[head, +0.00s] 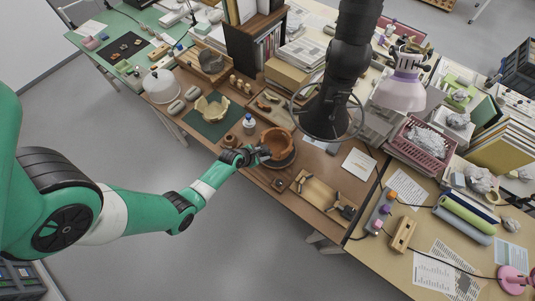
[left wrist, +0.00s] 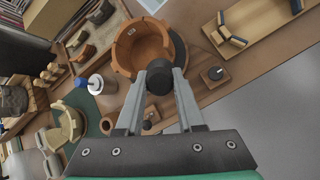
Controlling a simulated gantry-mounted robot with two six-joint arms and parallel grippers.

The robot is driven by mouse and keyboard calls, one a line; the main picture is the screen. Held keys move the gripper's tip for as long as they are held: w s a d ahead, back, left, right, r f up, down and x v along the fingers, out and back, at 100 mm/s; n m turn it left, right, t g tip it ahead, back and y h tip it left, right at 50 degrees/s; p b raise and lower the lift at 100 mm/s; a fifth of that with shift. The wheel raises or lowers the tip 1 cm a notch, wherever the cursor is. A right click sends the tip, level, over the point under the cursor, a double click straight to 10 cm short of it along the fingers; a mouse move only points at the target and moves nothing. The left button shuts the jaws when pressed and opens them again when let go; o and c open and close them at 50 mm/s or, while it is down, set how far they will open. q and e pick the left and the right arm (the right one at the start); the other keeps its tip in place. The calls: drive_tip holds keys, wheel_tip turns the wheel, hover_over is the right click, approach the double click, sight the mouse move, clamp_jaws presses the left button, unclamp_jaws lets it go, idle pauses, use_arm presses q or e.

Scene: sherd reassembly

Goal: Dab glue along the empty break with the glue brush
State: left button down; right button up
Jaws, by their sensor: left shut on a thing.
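The terracotta pot (head: 279,138) with an uneven broken rim stands on a dark round stand on the brown table. In the left wrist view the pot (left wrist: 129,58) opens toward the camera, just beyond the fingertips. My left gripper (head: 262,153) is at the pot's near left side. In the left wrist view its fingers (left wrist: 159,92) are shut on a dark, round-ended thing (left wrist: 159,77), which seems to be the glue brush's handle. The bristles are hidden, and I cannot tell whether they touch the break. My right gripper is not in view.
A tray of sherds (left wrist: 88,40) lies behind the pot. A white bottle with a blue cap (head: 249,122) and a cream broken vessel (head: 213,106) on a green mat are to the left. A wooden tray (head: 316,194) lies right.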

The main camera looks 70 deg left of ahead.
use_arm(q)
drive_tip(key=shift+s+a, duration=0.1)
drive_tip(key=shift+a, duration=0.15)
drive_tip(key=shift+t, duration=0.3)
drive_tip(key=w+f+b, duration=0.3)
drive_tip(key=f+b, duration=0.6)
drive_tip(key=b, duration=0.2)
drive_tip(key=shift+s+d+r+p, duration=0.15)
drive_tip(key=shift+s+r+p, duration=0.15)
drive_tip(key=shift+r+p, duration=1.3)
drive_tip(key=shift+s+d+r+p, duration=0.1)
drive_tip(key=shift+s+r+p, duration=0.15)
drive_tip(key=shift+r+p, duration=1.35)
drive_tip(key=shift+s+d+r+p, duration=0.15)
drive_tip(key=shift+s+r+p, duration=0.15)
drive_tip(key=shift+r+p, duration=1.25)
drive_tip(key=shift+f+p, duration=0.4)
